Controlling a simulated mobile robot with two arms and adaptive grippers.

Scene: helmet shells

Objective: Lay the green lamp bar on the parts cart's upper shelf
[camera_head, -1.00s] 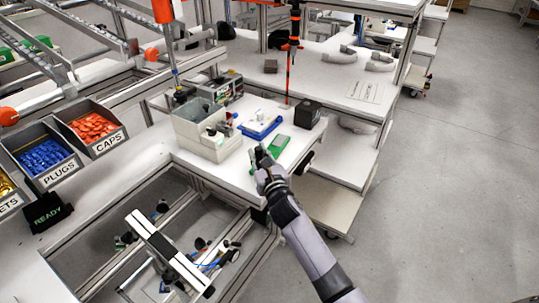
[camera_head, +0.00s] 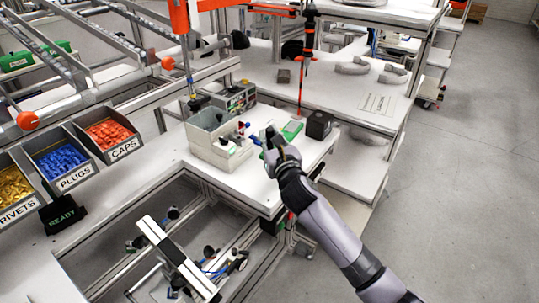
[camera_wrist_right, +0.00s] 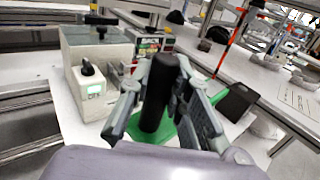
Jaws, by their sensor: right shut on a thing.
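My right gripper (camera_head: 268,137) is over the white worktable (camera_head: 250,194). In the right wrist view its fingers (camera_wrist_right: 166,100) close around a dark, rounded bar (camera_wrist_right: 158,92) that stands nearly upright. Green shows at this bar's lower end (camera_wrist_right: 166,130); I take it as the green lamp bar. The fingers hide part of it. A shelved cart stands right of the worktable, with a white upper shelf (camera_head: 354,178) and a lower shelf (camera_head: 345,207), apart from the gripper. I take it as the parts cart. My left gripper is not in view.
A flat green piece (camera_head: 292,130) and a black box (camera_head: 318,124) are on the worktable. A grey bin unit (camera_head: 214,148) stands left of the gripper. An orange-and-black tool (camera_head: 309,40) hangs behind. The floor at right (camera_head: 460,200) is clear.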

